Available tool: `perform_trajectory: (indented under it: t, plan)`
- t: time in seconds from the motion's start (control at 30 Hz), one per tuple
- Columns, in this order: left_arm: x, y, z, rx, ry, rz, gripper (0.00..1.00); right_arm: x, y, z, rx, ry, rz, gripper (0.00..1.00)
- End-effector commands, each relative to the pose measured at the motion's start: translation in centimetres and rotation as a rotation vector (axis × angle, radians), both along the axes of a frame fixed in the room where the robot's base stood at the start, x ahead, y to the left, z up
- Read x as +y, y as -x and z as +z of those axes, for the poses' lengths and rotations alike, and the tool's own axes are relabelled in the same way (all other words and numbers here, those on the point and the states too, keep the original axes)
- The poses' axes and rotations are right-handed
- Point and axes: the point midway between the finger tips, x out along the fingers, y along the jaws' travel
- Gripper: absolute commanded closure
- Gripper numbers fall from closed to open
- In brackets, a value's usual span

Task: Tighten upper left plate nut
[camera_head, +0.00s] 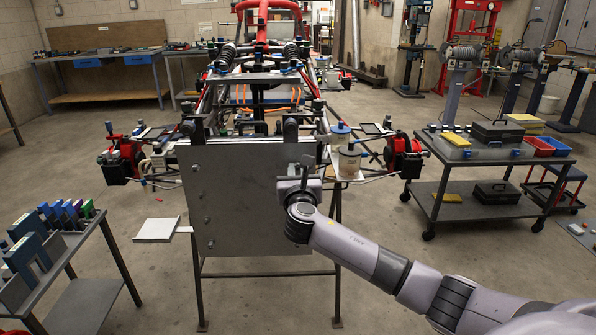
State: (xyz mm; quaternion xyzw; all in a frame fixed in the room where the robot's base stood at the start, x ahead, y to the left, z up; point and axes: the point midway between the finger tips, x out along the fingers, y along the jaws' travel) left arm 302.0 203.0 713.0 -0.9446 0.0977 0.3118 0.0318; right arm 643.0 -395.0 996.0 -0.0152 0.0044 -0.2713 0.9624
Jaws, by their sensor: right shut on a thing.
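A grey square metal plate (245,215) stands upright at the front of the tube chassis (258,80). A small nut (195,168) shows near the plate's upper left edge, with more small fasteners lower down that edge. My right gripper (305,172) is in front of the plate's upper right part, well to the right of the upper left nut. It is shut on a slim dark tool (306,162) that points up; the gripper body hides its lower part. I cannot tell whether the tool touches the plate. My left gripper is out of view.
A small white tray (157,230) juts out left of the plate. A bench with coloured holders (65,215) stands at the left. A wheeled cart (490,150) with cases and bins stands at the right. Jars (350,160) sit just right of the plate.

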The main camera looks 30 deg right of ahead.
Motion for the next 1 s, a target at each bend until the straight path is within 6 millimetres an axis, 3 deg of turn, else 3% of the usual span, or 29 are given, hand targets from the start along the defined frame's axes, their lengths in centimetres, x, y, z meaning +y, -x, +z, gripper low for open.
perform_trajectory:
  t: [1.0]
  plan:
    - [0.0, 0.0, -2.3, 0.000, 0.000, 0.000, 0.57, 0.4, -0.1, -0.2, -0.505, -0.828, -0.001, 1.00]
